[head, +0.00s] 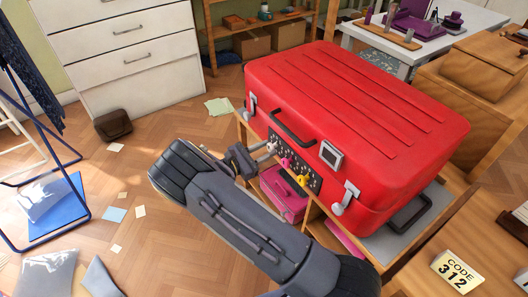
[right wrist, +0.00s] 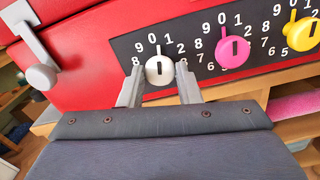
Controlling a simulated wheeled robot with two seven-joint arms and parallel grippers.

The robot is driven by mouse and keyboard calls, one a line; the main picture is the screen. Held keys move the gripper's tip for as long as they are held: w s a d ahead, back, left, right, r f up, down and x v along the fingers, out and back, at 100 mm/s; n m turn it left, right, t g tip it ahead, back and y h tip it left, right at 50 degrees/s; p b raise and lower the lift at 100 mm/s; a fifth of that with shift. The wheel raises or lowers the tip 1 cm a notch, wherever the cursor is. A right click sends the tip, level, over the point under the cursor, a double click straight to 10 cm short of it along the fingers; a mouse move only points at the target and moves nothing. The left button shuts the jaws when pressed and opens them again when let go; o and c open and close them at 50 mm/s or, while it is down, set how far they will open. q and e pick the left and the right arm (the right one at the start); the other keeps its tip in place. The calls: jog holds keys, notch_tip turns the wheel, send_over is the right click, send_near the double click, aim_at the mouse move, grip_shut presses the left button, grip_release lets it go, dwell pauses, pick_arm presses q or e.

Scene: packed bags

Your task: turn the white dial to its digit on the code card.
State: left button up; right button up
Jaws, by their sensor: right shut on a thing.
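A red suitcase (head: 350,110) lies on a wooden stand. Its front has a black panel (head: 296,168) with a white dial (right wrist: 159,71), a pink dial (right wrist: 232,50) and a yellow dial (right wrist: 302,34), each ringed by white digits. My right gripper (right wrist: 160,84) is shut on the white dial, one finger on each side. The dial's raised top points up near 0 and 1; I cannot tell exactly which. The fingers hide its lower digits. The code card (head: 457,270) reads "CODE 312" and lies on the wooden surface at lower right. My left gripper is not in view.
A silver latch (right wrist: 36,60) sticks out left of the panel, and another (head: 345,198) sits to its right. A black handle (head: 291,128) is above the dials. A pink case (head: 283,195) sits on the shelf below. Papers lie on the floor at left.

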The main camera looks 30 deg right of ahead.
jog(key=m+b, duration=0.2)
jog(key=m, duration=0.3)
jog(key=shift+f+m, duration=0.15)
jog(key=shift+m, duration=0.15)
jog(key=m+b, duration=0.2)
jog(key=m, duration=0.2)
jog(key=m+b, duration=0.3)
jog(key=m, duration=0.2)
jog(key=shift+m+b, duration=0.3)
jog(key=shift+m, duration=0.1)
jog(key=shift+m+b, duration=1.05)
jog(key=shift+m, duration=0.95)
jog(key=o, duration=1)
jog(key=shift+c, duration=0.2)
jog(key=shift+a, duration=0.1)
